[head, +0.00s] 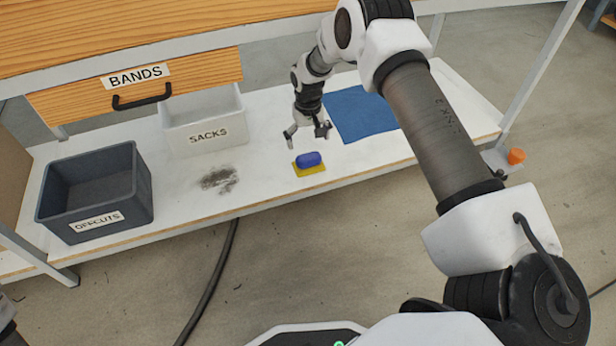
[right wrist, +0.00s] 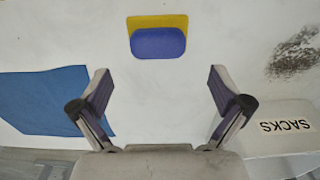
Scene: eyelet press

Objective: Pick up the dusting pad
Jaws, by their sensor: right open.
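The dusting pad, yellow with a blue grip (head: 309,160), lies on the white lower shelf in the head view. My right gripper (head: 307,132) is open and empty, above the shelf and just behind the pad. In the right wrist view the pad (right wrist: 158,40) shows at the top centre, beyond and between the two spread fingertips (right wrist: 160,82); the fingers are apart from it. My left gripper is not seen; only a dark bit of my arm shows at the lower left of the head view.
A blue cloth (head: 360,115) lies right of the gripper. A dark smudge (head: 218,179) marks the shelf left of the pad. A white SACKS bin (head: 205,133) and a grey OFFCUTS bin (head: 97,192) stand further left. The BANDS drawer (head: 140,88) hangs above.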

